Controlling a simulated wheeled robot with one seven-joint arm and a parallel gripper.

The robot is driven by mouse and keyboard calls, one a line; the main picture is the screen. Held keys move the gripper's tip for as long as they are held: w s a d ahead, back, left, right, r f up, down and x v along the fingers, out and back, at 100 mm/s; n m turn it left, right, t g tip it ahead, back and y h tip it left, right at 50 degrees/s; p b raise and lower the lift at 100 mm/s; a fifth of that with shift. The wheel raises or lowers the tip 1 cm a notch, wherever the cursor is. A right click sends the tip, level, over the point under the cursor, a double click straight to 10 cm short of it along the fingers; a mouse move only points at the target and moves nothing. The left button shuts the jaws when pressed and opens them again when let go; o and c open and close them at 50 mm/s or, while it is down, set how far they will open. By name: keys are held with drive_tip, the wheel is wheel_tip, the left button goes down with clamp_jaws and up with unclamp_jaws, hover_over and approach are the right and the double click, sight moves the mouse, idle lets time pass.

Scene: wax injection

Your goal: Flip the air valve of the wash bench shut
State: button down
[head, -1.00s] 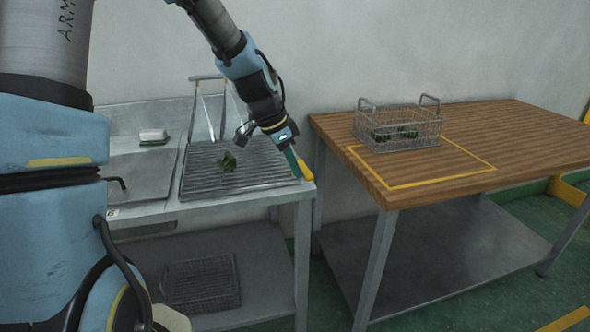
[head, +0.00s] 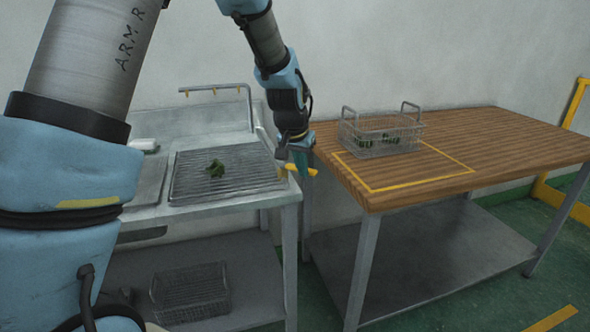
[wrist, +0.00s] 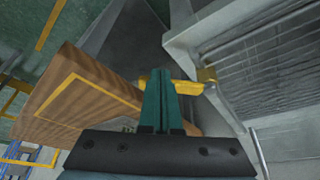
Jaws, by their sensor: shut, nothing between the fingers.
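The air valve's yellow lever (head: 300,169) is at the front right corner of the wash bench (head: 230,205). It sticks out sideways past the bench edge. It also shows in the wrist view (wrist: 188,87), beside its yellow mount at the bench corner. My gripper (head: 303,166) is shut and empty, pointing down at the lever. In the wrist view its teal fingers (wrist: 162,78) cross in front of the lever, and a bit of yellow shows on their far side. I cannot tell whether they touch it.
A wooden table (head: 470,150) stands to the right, holding a wire basket (head: 380,135). A narrow gap separates bench and table. Another basket (head: 190,293) is on the lower shelf.

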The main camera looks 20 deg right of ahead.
sight(311, 169)
drive_tip(key=d+n+p, duration=0.1)
drive_tip(key=n, duration=0.1)
drive_tip(key=w+d+n+t+y+p, duration=0.1)
drive_tip(key=d+n, duration=0.1)
drive_tip(key=shift+w+d+r+n+p, duration=0.1)
drive_tip(key=shift+w+r+n+p, duration=0.1)
drive_tip(key=shift+n+p, duration=0.1)
drive_tip(key=shift+w+d+f+n+t+y+p, duration=0.15)
drive_tip(key=shift+w+d+n+y+p, duration=0.25)
drive_tip(key=shift+w+n, duration=0.3)
drive_tip(key=shift+w+d+f+n+t+y+p, duration=0.15)
drive_tip(key=shift+w+d+n+y+p, duration=0.15)
drive_tip(key=shift+w+d+n, duration=0.4)
drive_tip(key=shift+s+a+r, duration=0.1)
drive_tip(key=shift+a, duration=0.1)
